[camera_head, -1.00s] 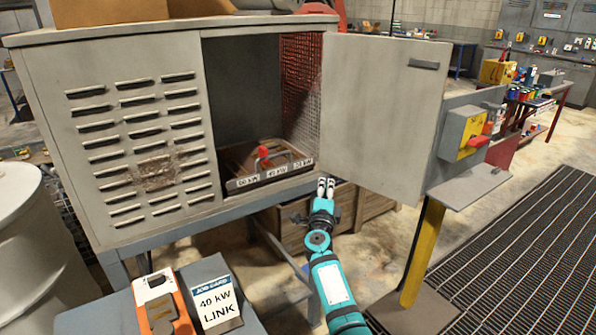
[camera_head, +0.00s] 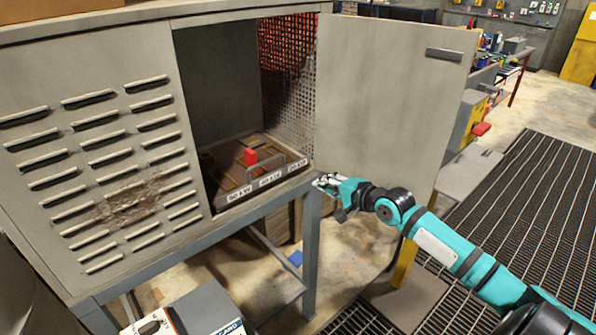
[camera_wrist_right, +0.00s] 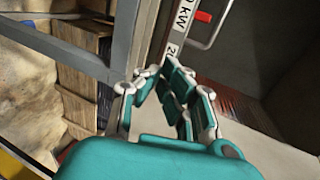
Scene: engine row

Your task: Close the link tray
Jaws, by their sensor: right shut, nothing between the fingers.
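The link tray (camera_head: 225,206) lies low inside the open grey cabinet, its front edge at the opening. Its front strip carries several kW labels (camera_head: 270,180) and a metal bar handle (camera_head: 284,164). A red piece (camera_head: 250,157) stands on the tray. My right gripper (camera_head: 324,182) is shut and empty, just right of the tray's right front corner, near the door's lower hinge side. In the right wrist view, its fingers (camera_wrist_right: 168,82) point toward the tray's label strip (camera_wrist_right: 178,28); whether they touch it I cannot tell. My left gripper is not in view.
The cabinet door (camera_head: 390,110) stands open to the right, above and behind my right arm. A frame leg (camera_head: 311,250) is below the gripper. Floor grating (camera_head: 520,210) lies at right.

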